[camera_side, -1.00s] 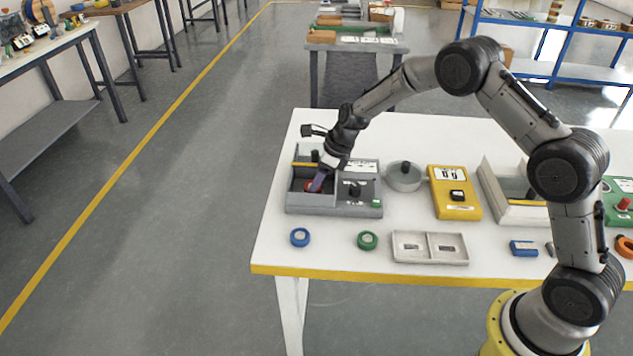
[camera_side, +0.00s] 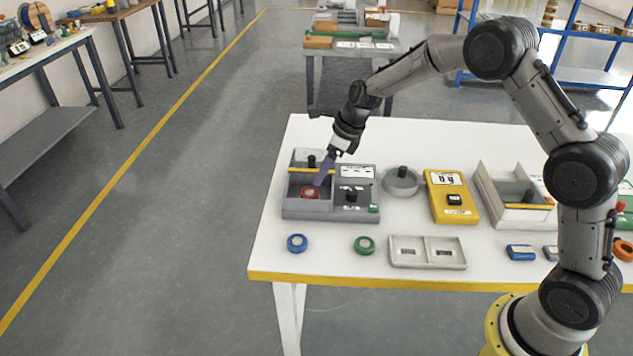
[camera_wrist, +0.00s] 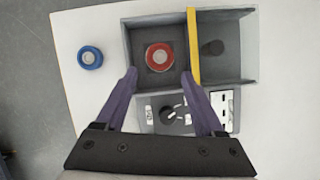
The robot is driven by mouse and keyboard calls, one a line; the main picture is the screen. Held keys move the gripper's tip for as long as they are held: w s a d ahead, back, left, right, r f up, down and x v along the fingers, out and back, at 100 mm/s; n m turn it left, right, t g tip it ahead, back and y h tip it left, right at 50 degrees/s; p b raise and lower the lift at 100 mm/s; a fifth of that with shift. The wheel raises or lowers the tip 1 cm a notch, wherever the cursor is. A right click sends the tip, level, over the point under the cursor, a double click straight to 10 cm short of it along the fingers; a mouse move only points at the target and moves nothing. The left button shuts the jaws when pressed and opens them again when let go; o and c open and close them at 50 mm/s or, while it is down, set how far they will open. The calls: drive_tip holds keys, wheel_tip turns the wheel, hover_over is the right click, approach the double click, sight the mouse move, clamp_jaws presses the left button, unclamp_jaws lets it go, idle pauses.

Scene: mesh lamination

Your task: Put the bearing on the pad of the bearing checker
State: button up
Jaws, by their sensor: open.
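The bearing checker (camera_side: 354,207) is a grey box near the table's left end, with a knob and a labelled panel on its right. A red bearing (camera_side: 309,192) lies in its open front-left compartment. A yellow bar (camera_wrist: 194,47) borders this compartment. My gripper (camera_side: 323,183) is open and empty above the compartment. In the wrist view its purple fingertips (camera_wrist: 159,76) are apart, with the red bearing beyond them and untouched.
A blue bearing (camera_side: 297,243) and a green bearing (camera_side: 364,245) lie in front of the checker. A pale two-part tray (camera_side: 427,265) stands to their right. A round grey dish (camera_side: 402,191) and a yellow scale (camera_side: 452,208) stand right of the checker.

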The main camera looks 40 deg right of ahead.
drive_tip(key=s+r+n+h, duration=0.1)
drive_tip(key=s+r+n, duration=1.3)
drive_tip(key=s+r, duration=0.45)
drive_tip(key=s+f+n+t+h, duration=0.1)
drive_tip(key=s+n, duration=1.4)
drive_tip(key=s, duration=0.4)
drive_tip(key=shift+s+d+f+t+h, duration=0.3)
drive_tip(key=shift+s+d+f+t, duration=0.05)
drive_tip(key=shift+f+t, duration=0.05)
